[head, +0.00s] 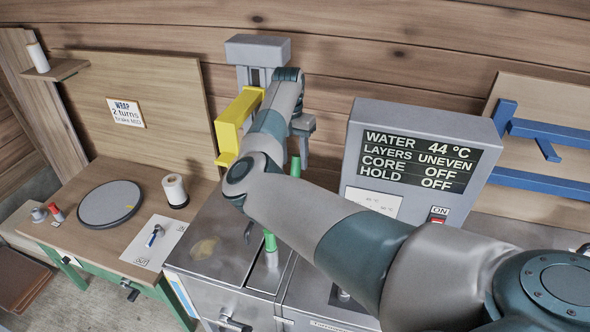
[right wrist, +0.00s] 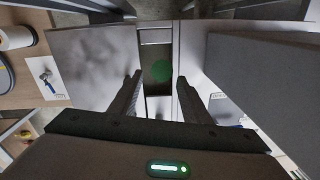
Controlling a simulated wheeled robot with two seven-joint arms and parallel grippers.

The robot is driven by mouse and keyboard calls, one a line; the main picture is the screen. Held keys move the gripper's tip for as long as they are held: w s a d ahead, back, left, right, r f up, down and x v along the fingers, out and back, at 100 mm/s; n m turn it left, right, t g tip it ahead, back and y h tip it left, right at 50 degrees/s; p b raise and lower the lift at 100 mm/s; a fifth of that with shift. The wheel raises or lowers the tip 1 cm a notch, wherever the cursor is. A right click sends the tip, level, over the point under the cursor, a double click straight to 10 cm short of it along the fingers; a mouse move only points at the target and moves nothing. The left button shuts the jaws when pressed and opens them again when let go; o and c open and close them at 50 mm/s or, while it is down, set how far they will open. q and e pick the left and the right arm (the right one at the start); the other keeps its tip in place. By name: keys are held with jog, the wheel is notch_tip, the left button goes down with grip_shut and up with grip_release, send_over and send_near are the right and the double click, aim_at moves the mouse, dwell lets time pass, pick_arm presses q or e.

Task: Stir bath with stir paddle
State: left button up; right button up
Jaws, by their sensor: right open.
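A green upright handle (head: 270,241) stands at the narrow opening of the grey metal bath cabinet (head: 203,240); I take it for the stir paddle. A second green piece (head: 296,165) shows behind my forearm, just below my right gripper (head: 300,150). My right gripper is largely hidden by my arm in the head view. In the right wrist view its fingers (right wrist: 157,85) are spread and empty. A round green top (right wrist: 161,71) shows between and beyond them, over the dark slot; I cannot tell contact. The paddle's lower part is hidden. My left gripper is not in view.
A grey console (head: 420,120) reads water 44 °C, layers uneven, core off, hold off. A yellow bracket (head: 236,122) stands behind the bath. A wooden bench at left holds a dark disc (head: 109,203) and a white roll (head: 175,189). My right arm crosses above the bath.

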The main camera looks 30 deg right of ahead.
aim_at(295, 171)
jog(key=f+p, duration=0.1)
jog(key=f, duration=0.1)
jog(key=f+p, duration=0.1)
jog(key=f, duration=0.2)
jog(key=shift+s+d+f, duration=0.1)
jog(key=shift+s+f, duration=0.05)
jog(key=shift+s, duration=0.05)
jog(key=shift+f, duration=0.8)
grip_shut()
